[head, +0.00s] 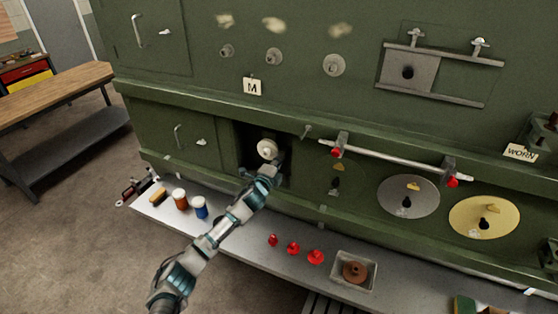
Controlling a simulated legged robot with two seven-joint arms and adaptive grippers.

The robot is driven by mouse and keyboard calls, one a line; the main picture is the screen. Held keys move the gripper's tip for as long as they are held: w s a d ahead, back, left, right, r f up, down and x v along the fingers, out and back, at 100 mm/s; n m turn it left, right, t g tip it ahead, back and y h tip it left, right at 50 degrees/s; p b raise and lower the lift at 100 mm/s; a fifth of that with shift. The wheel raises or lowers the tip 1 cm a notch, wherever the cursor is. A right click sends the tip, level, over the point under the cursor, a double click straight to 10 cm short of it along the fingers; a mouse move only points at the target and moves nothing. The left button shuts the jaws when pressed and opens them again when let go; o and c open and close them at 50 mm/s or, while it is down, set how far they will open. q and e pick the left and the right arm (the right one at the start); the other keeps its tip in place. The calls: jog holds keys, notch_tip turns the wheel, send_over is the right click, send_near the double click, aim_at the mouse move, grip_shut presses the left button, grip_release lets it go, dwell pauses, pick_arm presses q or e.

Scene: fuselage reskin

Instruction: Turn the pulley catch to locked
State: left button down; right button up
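A pale round wheel with a central hub (267,149), which looks like the pulley, sits in a dark square recess (246,140) in the green fuselage wall. My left gripper (272,167) reaches into the recess from below, right at the wheel's lower edge. I cannot tell whether its fingers touch the wheel or how far apart they are. A small grey lever (305,131) sticks out just right of the recess; I cannot tell whether it is the pulley catch. No locked mark is readable. My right gripper is not in view.
A grey shelf (245,257) below holds an orange jar (180,199), a blue jar (200,207), several red knobs (293,248) and a tray (341,281) with a brown disc. A horizontal bar (390,157) with red ends juts out right of the recess. A wooden bench (50,94) stands left.

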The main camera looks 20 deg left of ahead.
pick_arm(q)
jog(key=shift+f, duration=0.45)
jog(key=c, duration=1.3)
grip_release()
jog(key=shift+c, duration=0.2)
jog(key=s+a, duration=0.1)
jog(key=s, duration=1)
jog(key=shift+s, duration=0.4)
jog(key=shift+r, duration=0.1)
